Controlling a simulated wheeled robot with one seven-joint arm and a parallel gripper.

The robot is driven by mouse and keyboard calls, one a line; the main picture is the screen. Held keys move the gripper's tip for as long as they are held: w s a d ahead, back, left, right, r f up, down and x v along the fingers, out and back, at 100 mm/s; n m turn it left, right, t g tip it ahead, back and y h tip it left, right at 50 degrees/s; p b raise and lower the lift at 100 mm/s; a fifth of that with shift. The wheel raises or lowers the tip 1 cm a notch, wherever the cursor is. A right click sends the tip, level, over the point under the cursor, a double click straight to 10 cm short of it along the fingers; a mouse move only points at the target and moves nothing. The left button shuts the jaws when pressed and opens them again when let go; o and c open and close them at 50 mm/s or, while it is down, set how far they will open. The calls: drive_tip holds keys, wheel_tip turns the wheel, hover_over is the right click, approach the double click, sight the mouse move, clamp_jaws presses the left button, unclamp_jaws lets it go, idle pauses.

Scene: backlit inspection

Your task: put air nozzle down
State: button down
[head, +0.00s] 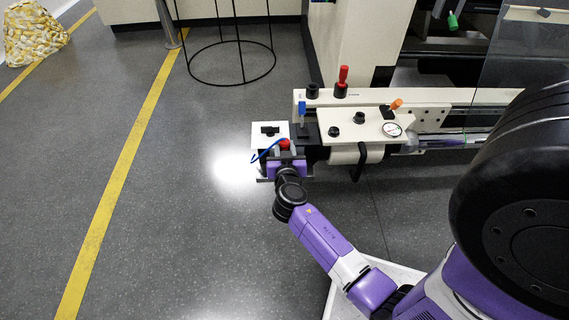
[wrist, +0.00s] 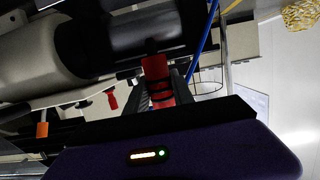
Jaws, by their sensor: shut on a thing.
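The air nozzle shows as a small red piece (head: 284,143) at the end of my gripper (head: 286,154) in the head view, with a thin blue hose curving off to its left. In the wrist view the red nozzle body (wrist: 156,72) sits between the dark fingers of my gripper (wrist: 165,82), which is shut on it. A blue line runs up beside it there. The nozzle is held at the left end of the machine's bench, by a white plate (head: 262,130). The nozzle's lower part is hidden by my gripper, and I cannot tell whether it touches anything.
A cream machine bench (head: 430,97) extends right, carrying a red-handled knob (head: 343,78), a blue-topped piece (head: 302,108), an orange handle (head: 396,104) and a gauge (head: 391,130). A black wire stand (head: 238,75) is behind. Floor to the left is clear, with a yellow line (head: 118,180).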

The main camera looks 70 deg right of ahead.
drive_tip(key=shift+f+b, duration=1.05)
drive_tip(key=shift+f, duration=1.65)
drive_tip(key=shift+f, duration=0.2)
drive_tip(key=c, duration=1.1)
unclamp_jaws()
drive_tip(key=shift+r, duration=0.1)
